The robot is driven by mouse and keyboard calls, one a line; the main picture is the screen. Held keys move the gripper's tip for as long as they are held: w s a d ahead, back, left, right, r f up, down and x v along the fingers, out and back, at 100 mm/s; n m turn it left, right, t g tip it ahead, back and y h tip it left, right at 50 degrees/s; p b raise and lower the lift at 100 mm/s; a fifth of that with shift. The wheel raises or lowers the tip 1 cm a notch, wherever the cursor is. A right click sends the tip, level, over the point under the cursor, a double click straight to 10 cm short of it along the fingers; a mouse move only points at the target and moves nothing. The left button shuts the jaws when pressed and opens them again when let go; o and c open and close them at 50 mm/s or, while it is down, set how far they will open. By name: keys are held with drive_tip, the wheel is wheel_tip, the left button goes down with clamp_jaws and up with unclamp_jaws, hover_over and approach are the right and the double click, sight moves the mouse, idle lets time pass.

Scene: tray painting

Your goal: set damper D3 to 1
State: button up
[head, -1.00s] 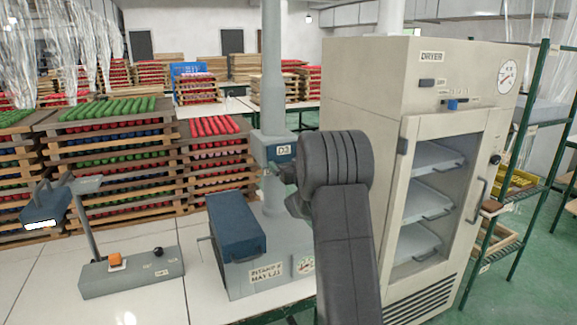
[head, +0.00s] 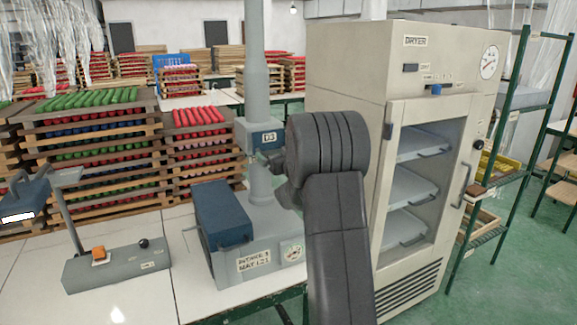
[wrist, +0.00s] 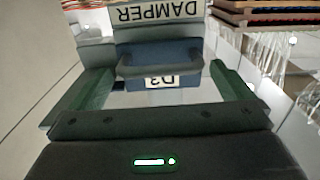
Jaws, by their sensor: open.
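In the wrist view the D3 label (wrist: 162,82) appears upside down below the blue damper part (wrist: 160,52), with a DAMPER sign (wrist: 160,13) above. The green fingers of my gripper (wrist: 155,88) are open, one on each side of the blue part. I cannot tell whether they touch it. The damper's setting is not readable.
A cream dryer (head: 345,70) stands close on the right of my arm. Below the duct is a grey machine (head: 270,250) with a blue lid (head: 225,215). A control box with an orange button (head: 98,253) is at left. Trays of coloured sticks (head: 90,125) are stacked behind.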

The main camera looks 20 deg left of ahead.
drive_tip(key=b+v, duration=0.2)
drive_tip(key=v, duration=0.9)
drive_tip(key=p, duration=0.3)
approach(266, 139)
drive_tip(key=w+a+f, duration=0.2)
drive_tip(key=w, duration=0.1)
drive_tip(key=w+a+f, duration=0.1)
drive_tip(key=shift+w+a, duration=0.4)
drive_tip(key=shift+s, duration=0.1)
